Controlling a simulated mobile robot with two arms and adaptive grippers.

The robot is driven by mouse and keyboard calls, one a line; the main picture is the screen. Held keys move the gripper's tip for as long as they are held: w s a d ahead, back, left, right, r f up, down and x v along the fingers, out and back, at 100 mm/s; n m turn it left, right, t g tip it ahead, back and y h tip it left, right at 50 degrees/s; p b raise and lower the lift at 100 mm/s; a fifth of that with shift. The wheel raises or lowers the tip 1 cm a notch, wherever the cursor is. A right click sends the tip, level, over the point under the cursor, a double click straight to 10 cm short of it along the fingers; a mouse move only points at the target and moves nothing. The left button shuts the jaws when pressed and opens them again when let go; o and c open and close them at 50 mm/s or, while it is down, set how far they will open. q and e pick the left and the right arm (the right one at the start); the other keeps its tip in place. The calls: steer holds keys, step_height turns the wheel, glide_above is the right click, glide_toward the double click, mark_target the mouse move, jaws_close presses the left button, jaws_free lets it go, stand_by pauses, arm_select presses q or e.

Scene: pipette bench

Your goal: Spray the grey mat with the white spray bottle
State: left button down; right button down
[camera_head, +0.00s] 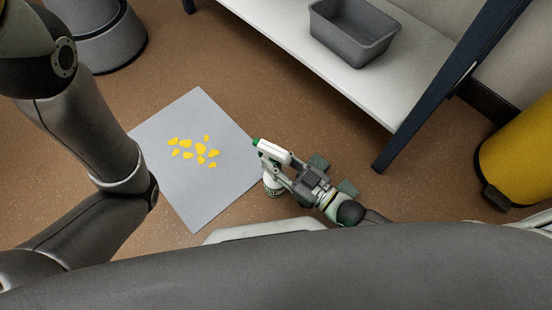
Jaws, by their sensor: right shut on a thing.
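The grey mat (190,204) lies flat on the brown floor left of the middle, with several yellow spots (200,149) near its centre. The white spray bottle (273,151) has a white head with a green nozzle that points left, toward the mat. My right gripper (280,175) is shut on the spray bottle at the mat's right corner and hides part of its body. My left arm comes in from the left, and its gripper is not in the picture.
A white shelf (300,50) with a grey bin (352,45) and dark legs stands at the top right. A yellow bin (517,150) stands at the right edge. A round grey object (105,40) is at the top left. Bare floor surrounds the mat.

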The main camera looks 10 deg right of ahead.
steer(key=shift+f, duration=0.15)
steer(key=c, duration=1.1)
jaws_free()
steer(key=shift+o, duration=0.2)
steer(key=shift+f, duration=0.2)
steer(key=v, duration=1.2)
steer(key=shift+r, duration=0.15)
